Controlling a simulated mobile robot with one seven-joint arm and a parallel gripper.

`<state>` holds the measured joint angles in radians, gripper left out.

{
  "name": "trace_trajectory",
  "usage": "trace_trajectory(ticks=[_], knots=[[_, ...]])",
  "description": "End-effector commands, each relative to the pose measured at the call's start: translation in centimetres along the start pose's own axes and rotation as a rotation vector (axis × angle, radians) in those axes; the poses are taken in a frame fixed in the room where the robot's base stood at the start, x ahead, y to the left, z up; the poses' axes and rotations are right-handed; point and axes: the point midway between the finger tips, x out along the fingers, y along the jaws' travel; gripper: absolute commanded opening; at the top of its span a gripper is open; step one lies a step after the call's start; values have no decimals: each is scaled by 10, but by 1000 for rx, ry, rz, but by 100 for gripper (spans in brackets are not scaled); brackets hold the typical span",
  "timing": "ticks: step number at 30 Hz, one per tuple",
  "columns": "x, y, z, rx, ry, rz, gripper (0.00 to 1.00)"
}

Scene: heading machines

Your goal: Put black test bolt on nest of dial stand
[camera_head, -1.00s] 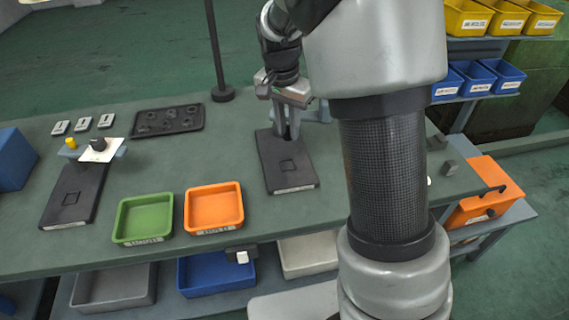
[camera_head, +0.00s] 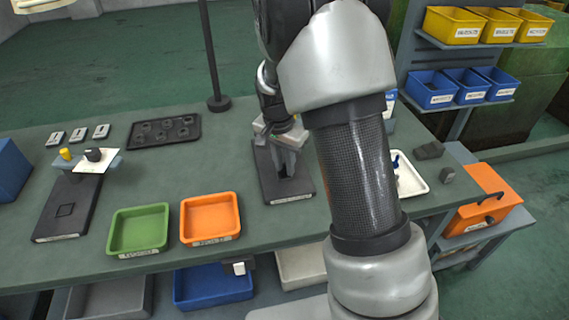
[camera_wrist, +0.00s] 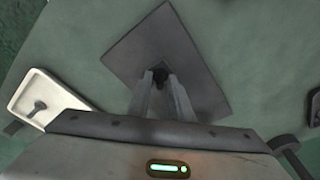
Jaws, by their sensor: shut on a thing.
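My gripper (camera_head: 286,168) is over the right dark stand plate (camera_head: 303,188). In the wrist view its fingertips (camera_wrist: 160,82) are closed on a small black bolt (camera_wrist: 160,73), of which only the dark end shows. The plate (camera_wrist: 140,52) lies below the bolt in that view. The fingers hide the small square nest in the middle of this plate, and I cannot tell whether the bolt touches it. A similar stand (camera_head: 52,222) with an empty square nest (camera_head: 65,210) is at the left.
A green tray (camera_head: 139,250) and an orange tray (camera_head: 209,240) stand left of the gripper. A white tray (camera_head: 415,186) is at the right; in the wrist view it (camera_wrist: 62,97) holds a bolt. A dark tray (camera_head: 190,138) and thin post (camera_head: 212,60) are behind.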

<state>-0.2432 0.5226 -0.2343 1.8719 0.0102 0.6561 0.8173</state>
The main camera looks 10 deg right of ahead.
Motion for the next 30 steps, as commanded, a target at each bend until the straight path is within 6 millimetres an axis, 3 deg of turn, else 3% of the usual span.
trace_trajectory(ticks=[2, 3, 6, 14, 19, 30], knots=[[3, 0, 0, 0, 0, 0, 0], [4, 0, 0, 0, 0, 0, 21], [3, 0, 0, 0, 0, 0, 38], [2, 0, 0, 0, 0, 0, 38], [-9, 0, -1, 0, 1, -1, 38], [-85, -1, -1, -1, 2, -4, 38]])
